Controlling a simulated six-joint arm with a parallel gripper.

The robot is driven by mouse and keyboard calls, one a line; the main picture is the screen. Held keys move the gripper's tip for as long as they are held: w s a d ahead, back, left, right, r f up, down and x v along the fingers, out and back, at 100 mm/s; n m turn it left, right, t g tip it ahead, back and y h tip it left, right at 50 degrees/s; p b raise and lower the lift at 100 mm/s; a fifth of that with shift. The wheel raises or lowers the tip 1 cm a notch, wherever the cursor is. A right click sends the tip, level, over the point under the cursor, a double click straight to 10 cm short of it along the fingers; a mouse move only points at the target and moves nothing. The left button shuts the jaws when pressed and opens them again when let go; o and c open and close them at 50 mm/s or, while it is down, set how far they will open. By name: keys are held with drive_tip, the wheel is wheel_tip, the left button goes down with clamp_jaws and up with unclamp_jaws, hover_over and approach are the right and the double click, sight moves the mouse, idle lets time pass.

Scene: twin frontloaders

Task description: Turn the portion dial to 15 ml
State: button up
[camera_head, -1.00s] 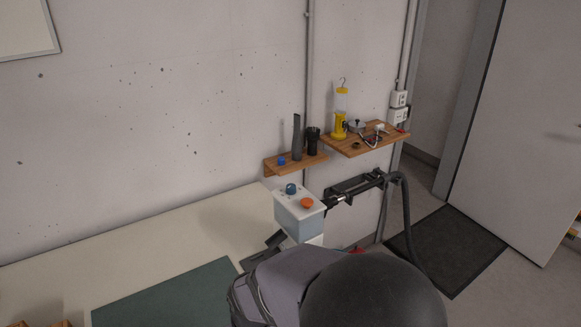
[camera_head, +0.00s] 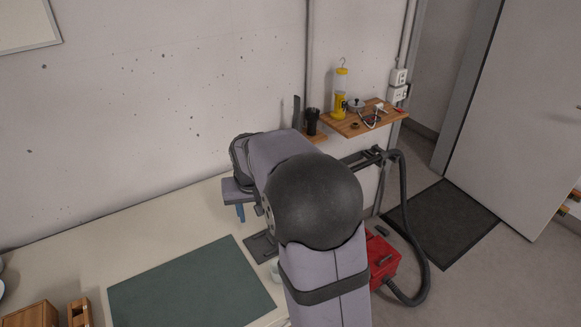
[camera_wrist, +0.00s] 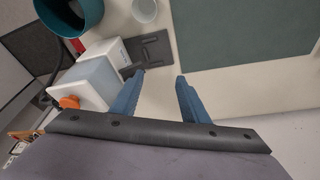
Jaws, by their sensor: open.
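The dispenser (camera_wrist: 95,80) is a pale box with a white end, at the left of the wrist view. An orange knob (camera_wrist: 69,102) sits on its lower left side there. The blue knob seen on its top earlier is not visible now, and I cannot read any dial marking. In the head view my arm hides the dispenser. My gripper (camera_wrist: 160,76) is open and empty, with blue fingers spread over the pale table. The left finger is beside the dispenser in the picture; I cannot tell whether they touch. Part of the gripper shows in the head view (camera_head: 240,212).
A dark plate (camera_wrist: 152,50) lies by the dispenser's white end. A white cup (camera_wrist: 145,10) and teal bin (camera_wrist: 78,14) stand nearby. A green mat (camera_head: 190,285) covers part of the table. A wall shelf (camera_head: 355,122) and red vacuum (camera_head: 383,260) are at the right.

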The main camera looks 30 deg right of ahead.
drive_tip(key=w+d+r+m+h, duration=0.1)
drive_tip(key=w+d+r+m, duration=0.15)
drive_tip(key=d+r, duration=0.35)
drive_tip(key=w+d+r+m+h, duration=0.1)
drive_tip(key=w+d+r+m, duration=0.2)
drive_tip(key=d, duration=0.5)
drive_tip(key=shift+n, duration=0.45)
drive_tip(key=shift+w+p+x, duration=0.1)
drive_tip(key=shift+p+x, duration=0.6)
drive_tip(key=shift+x, duration=1)
drive_tip(key=shift+w+p+x, duration=0.15)
drive_tip(key=shift+p+x, duration=0.55)
drive_tip(key=shift+x, duration=0.95)
drive_tip(key=shift+r, duration=0.1)
drive_tip(key=c, duration=1)
